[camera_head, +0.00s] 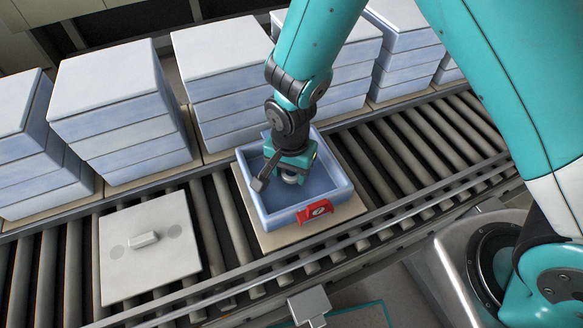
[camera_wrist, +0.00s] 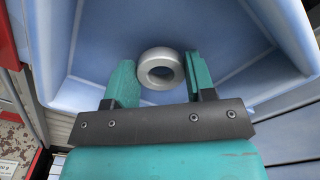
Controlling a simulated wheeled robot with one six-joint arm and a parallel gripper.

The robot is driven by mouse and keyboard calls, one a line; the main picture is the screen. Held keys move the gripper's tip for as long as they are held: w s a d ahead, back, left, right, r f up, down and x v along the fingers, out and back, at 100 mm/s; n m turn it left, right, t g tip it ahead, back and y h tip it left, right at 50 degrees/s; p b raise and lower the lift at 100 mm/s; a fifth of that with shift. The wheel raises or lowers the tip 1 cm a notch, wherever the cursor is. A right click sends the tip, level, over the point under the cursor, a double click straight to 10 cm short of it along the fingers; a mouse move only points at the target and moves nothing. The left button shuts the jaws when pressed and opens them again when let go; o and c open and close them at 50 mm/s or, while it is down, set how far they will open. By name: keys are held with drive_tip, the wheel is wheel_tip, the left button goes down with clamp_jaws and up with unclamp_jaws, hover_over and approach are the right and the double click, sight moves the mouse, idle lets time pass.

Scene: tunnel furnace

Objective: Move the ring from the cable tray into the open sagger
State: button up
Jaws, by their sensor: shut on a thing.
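The open sagger (camera_head: 275,217), a pale blue square box, sits on a beige plate on the roller conveyor. My gripper (camera_head: 290,176) reaches down inside it. The grey ring (camera_head: 290,180) shows under my gripper, partly hidden by it. In the wrist view the ring (camera_wrist: 160,68) sits between the two teal fingers of my gripper (camera_wrist: 161,80), which are shut on it. The sagger (camera_wrist: 62,62) fills the background there. I cannot tell whether the ring touches the sagger floor. I cannot make out the cable tray.
A flat grey plate with a small handle (camera_head: 149,250) lies on the conveyor to the left. Stacks of closed blue saggers (camera_head: 120,115) stand behind. A metal rail (camera_head: 245,285) runs along the near side.

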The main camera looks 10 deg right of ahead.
drive_tip(key=shift+f+b, duration=0.35)
drive_tip(key=shift+f, duration=0.1)
drive_tip(key=o, duration=1)
drive_tip(key=shift+r, duration=0.1)
